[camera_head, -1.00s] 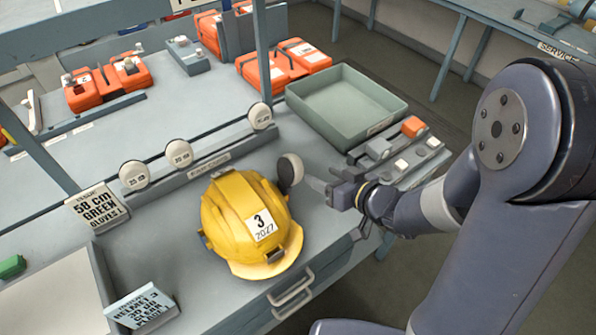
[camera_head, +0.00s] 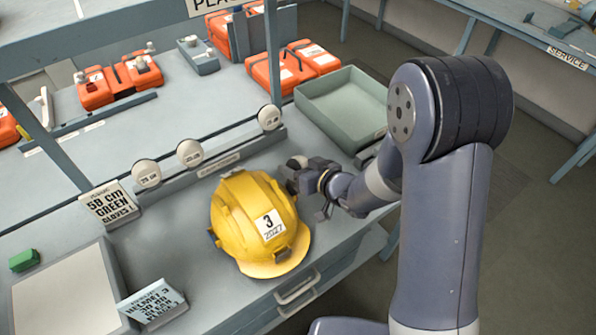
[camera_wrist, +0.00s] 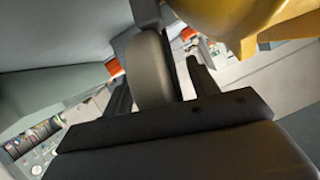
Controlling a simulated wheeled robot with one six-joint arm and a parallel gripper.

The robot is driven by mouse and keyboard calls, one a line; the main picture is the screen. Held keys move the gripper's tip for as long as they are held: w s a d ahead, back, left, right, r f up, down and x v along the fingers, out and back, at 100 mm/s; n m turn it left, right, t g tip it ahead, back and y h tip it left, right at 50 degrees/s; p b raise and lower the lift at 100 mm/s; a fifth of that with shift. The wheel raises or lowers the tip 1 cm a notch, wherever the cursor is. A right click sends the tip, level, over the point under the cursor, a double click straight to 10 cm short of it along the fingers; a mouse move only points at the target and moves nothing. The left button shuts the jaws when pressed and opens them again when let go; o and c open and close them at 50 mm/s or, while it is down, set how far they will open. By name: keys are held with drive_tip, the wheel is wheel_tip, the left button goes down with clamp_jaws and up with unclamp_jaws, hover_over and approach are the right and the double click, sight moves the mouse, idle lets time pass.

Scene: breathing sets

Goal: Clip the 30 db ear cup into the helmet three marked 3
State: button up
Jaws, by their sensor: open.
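The yellow helmet (camera_head: 250,215) marked 3 sits upright on the bench, its label facing me. An ear cup (camera_head: 298,161) shows at the helmet's far right side, partly hidden by my gripper (camera_head: 300,176). In the wrist view the grey cup (camera_wrist: 150,72) stands between the two dark fingers of my gripper (camera_wrist: 161,85), which are open around it. The helmet (camera_wrist: 235,25) fills the top right there. I cannot tell whether the cup is seated in the helmet. No marking on this cup is readable.
Several round ear cups (camera_head: 190,152) stand along a rack behind the helmet. A green-grey tray (camera_head: 345,105) is at the back right. Bench drawer handles (camera_head: 297,288) are below the helmet.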

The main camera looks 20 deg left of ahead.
drive_tip(key=shift+w+a+f, duration=0.2)
drive_tip(key=shift+a, duration=0.1)
drive_tip(key=shift+c, duration=0.6)
drive_tip(key=c, duration=1.1)
drive_tip(key=shift+r, duration=0.15)
wheel_tip(320, 180, up, 9)
drive_tip(key=shift+r, duration=0.2)
drive_tip(key=shift+n+t+h, duration=0.4)
drive_tip(key=shift+n+t, duration=0.2)
drive_tip(key=shift+n, duration=0.3)
drive_tip(key=f+b, duration=0.1)
drive_tip(key=b, duration=0.2)
drive_tip(key=s+a+f+b, duration=0.1)
drive_tip(key=f+b, duration=0.1)
drive_tip(key=b, duration=0.1)
drive_tip(key=f+b, duration=0.2)
drive_tip(key=b, duration=0.1)
drive_tip(key=shift+s+a+f, duration=0.1)
drive_tip(key=shift+s+a, duration=0.05)
drive_tip(key=shift+s, duration=0.05)
